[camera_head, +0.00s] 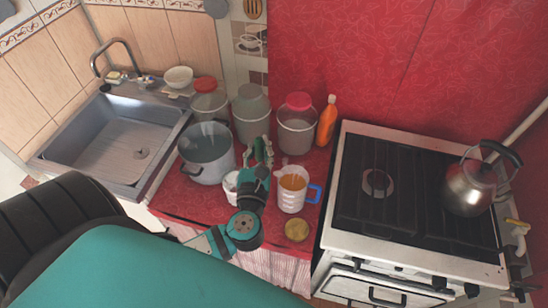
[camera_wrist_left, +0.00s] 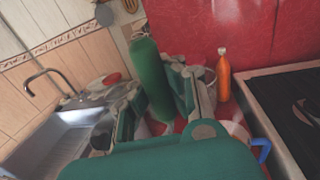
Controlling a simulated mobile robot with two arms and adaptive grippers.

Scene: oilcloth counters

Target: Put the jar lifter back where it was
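My left gripper (camera_head: 260,158) is above the red counter, between the big grey pot and the measuring jug. In the left wrist view, a smooth green rounded bar (camera_wrist_left: 148,78), apparently a handle of the jar lifter, stands between the fingers of the left gripper (camera_wrist_left: 158,105). The fingers look closed on it. In the head view the gripper hides most of the lifter; only a small green part shows at the fingertips. My right gripper is not in view.
A grey pot (camera_head: 206,153), lidded containers (camera_head: 251,113) and (camera_head: 297,124), an orange bottle (camera_head: 326,122), a jug of orange liquid (camera_head: 292,188) and a yellowish lid (camera_head: 297,229) crowd the counter. The sink (camera_head: 115,145) is left; the stove (camera_head: 405,195) with a kettle (camera_head: 470,188) is right.

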